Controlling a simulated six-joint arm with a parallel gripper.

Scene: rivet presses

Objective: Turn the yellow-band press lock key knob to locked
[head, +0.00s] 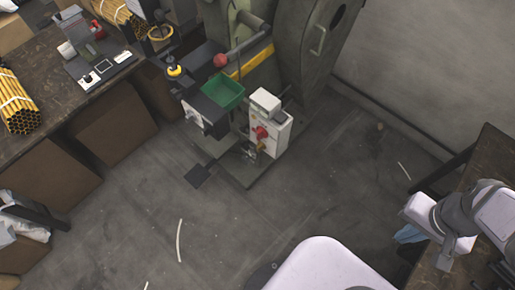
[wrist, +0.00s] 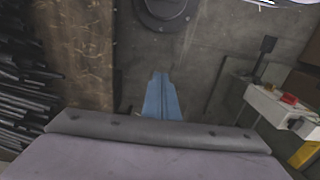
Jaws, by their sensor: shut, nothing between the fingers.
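The yellow-band press (head: 250,62) stands at the top middle of the head view, a green-grey machine with a yellow stripe. A white control box (head: 268,125) on its front has a red knob (head: 260,133) and a small yellowish part below it. The lock key knob is too small to make out, so its setting cannot be told. The box also shows at the right of the wrist view (wrist: 266,104), with its red part. My gripper (head: 408,234) is far right of the press, with blue fingers. In the wrist view its fingers (wrist: 161,95) are together and empty.
A green bin (head: 222,93) and a lever with a red ball (head: 220,60) sit left of the control box. A dark workbench (head: 60,70) with yellow tube bundles is at the left. Another bench (head: 492,160) is at the right edge, near my arm. The floor between is mostly clear.

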